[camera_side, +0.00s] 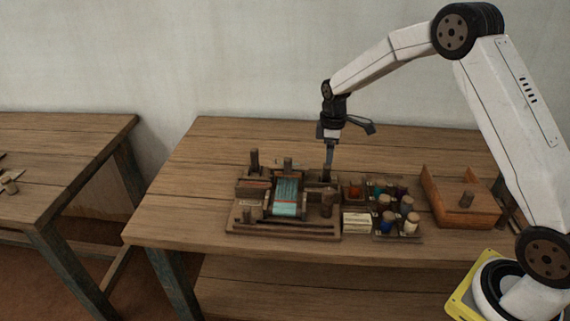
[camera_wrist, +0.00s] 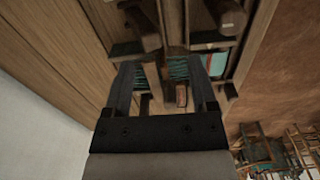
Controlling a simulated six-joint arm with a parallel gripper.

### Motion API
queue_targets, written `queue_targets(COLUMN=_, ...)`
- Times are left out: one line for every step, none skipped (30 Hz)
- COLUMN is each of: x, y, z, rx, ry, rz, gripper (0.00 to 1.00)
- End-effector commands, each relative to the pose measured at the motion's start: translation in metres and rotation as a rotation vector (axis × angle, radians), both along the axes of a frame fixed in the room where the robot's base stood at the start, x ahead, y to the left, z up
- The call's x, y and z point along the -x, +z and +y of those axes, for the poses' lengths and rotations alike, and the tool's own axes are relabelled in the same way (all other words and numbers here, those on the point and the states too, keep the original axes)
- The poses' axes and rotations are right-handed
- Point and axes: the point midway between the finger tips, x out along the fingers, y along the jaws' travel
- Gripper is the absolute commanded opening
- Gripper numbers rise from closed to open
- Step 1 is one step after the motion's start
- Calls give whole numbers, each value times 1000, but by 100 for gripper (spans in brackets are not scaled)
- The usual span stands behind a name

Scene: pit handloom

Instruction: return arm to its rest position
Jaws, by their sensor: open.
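My gripper (camera_side: 328,178) points straight down at the back right of the small loom (camera_side: 286,196) on the wooden table. In the wrist view my gripper (camera_wrist: 164,72) has its two dark fingers spread apart, with loom parts showing between and beyond them. The loom carries a teal woven cloth (camera_side: 286,197), also seen as a strip in the wrist view (camera_wrist: 216,64). From the side, the fingertips overlap the loom's right rear part, and I cannot tell whether they touch it. I see nothing held between the fingers.
Right of the loom stand a tray of spools (camera_side: 397,222), small compartments and a pale stack (camera_side: 357,222). A wooden box with a peg (camera_side: 462,205) is farther right. Bare tabletop (camera_side: 215,150) lies behind and left. Another table (camera_side: 60,160) stands at left; the wall is behind.

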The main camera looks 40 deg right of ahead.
Motion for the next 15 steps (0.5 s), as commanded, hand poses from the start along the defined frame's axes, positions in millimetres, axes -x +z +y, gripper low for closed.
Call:
queue_targets(x=4, y=4, z=4, rx=1, ry=-16, rz=-6, gripper=74)
queue_targets(x=8, y=5, z=7, rx=1, ry=-30, rz=-11, gripper=74)
queue_targets(x=12, y=8, z=11, rx=2, ry=-49, rz=-16, gripper=74)
queue_targets(x=16, y=10, z=14, rx=2, ry=-66, rz=-22, gripper=74)
queue_targets(x=20, y=12, z=17, rx=2, ry=-84, rz=-28, gripper=74)
queue_targets(x=27, y=15, z=21, rx=2, ry=-110, rz=-35, gripper=74)
queue_targets(x=32, y=17, z=25, rx=2, ry=-130, rz=-41, gripper=74)
queue_targets(x=38, y=19, z=28, rx=2, ry=-150, rz=-47, gripper=74)
queue_targets(x=45, y=22, z=33, rx=0, ry=-179, rz=-57, gripper=74)
queue_targets(x=51, y=24, z=36, rx=-1, ry=-200, rz=-63, gripper=74)
queue_targets(x=57, y=26, z=40, rx=-2, ry=-222, rz=-69, gripper=74)
queue_targets(x=65, y=28, z=44, rx=-3, ry=-251, rz=-78, gripper=74)
queue_targets(x=71, y=30, z=47, rx=-5, ry=-273, rz=-84, gripper=74)
queue_targets(x=77, y=31, z=51, rx=-7, ry=-294, rz=-91, gripper=74)
queue_targets(x=86, y=33, z=55, rx=-10, ry=-323, rz=-99, gripper=74)
